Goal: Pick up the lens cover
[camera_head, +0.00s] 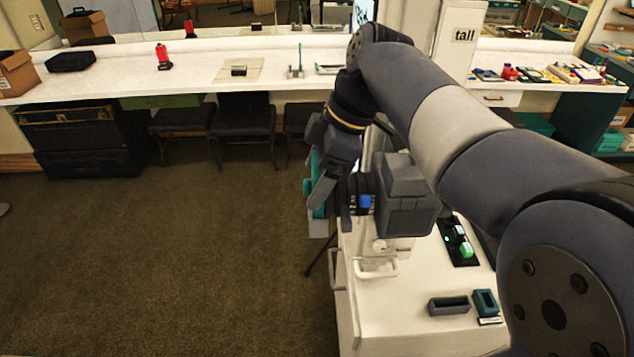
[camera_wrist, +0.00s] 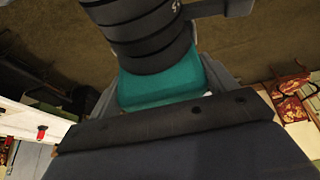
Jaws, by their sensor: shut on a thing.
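The lens cover looks to be the teal piece (camera_wrist: 160,88) between my gripper's grey fingers in the wrist view. My gripper (camera_wrist: 168,80) is shut on it. A dark ribbed cylinder (camera_wrist: 150,35), like a lens barrel, lies right against the teal piece; I cannot tell whether they are joined. In the head view, my gripper (camera_head: 322,188) points down left of a dark boxy camera (camera_head: 405,190), and teal (camera_head: 317,198) shows beside the fingers. My arm hides part of this area.
The camera is above a white cabinet (camera_head: 415,325) with small dark trays (camera_head: 449,306) and a black panel with green-lit parts (camera_head: 460,243). A long white counter (camera_head: 200,72) with a red bottle (camera_head: 163,57) runs along the back. The carpet at left is clear.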

